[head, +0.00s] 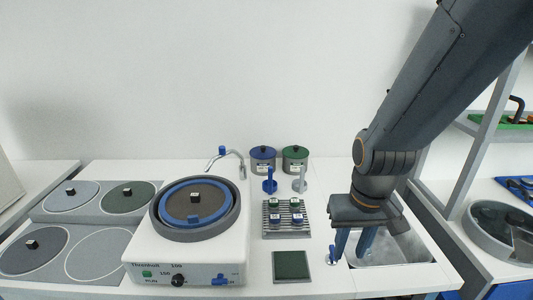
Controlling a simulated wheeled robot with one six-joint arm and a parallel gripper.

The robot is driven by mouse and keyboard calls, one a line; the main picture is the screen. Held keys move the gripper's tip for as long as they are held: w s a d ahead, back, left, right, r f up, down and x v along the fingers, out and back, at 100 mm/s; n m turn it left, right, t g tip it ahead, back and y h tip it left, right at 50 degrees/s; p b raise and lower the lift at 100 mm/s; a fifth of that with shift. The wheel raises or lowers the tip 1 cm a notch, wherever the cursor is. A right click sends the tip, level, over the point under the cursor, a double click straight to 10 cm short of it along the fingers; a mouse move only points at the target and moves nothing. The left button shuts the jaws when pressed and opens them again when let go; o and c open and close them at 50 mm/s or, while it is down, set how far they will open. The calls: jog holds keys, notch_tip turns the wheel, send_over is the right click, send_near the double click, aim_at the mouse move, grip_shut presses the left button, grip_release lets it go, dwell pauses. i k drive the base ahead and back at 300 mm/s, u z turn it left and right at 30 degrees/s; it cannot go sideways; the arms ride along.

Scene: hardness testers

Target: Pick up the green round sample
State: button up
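Several small samples with green or blue bodies and pale labels stand on a slotted grey rack (287,232) in the middle of the bench. One that looks green (275,203) is at the rack's back left. They are too small to tell their exact shapes. My gripper (354,246) points down at the right, beside the rack and over the near left part of the sink. Its two blue fingers are apart, and I see nothing held between them. The gripper body hides part of the sink.
A grinding machine (178,252) with a round blue-ringed bowl stands left of the rack. Blue-lidded (263,160) and green-lidded (295,160) jars stand behind it. A dark green square pad (291,265) lies in front. The sink (398,252) is at the right.

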aim_at(273, 202)
jog(key=z, duration=0.55)
jog(key=k, duration=1.3)
jog(key=u, duration=0.15)
jog(key=i, duration=0.55)
jog(key=u, duration=0.8)
jog(key=i, duration=1.2)
jog(key=z, duration=0.4)
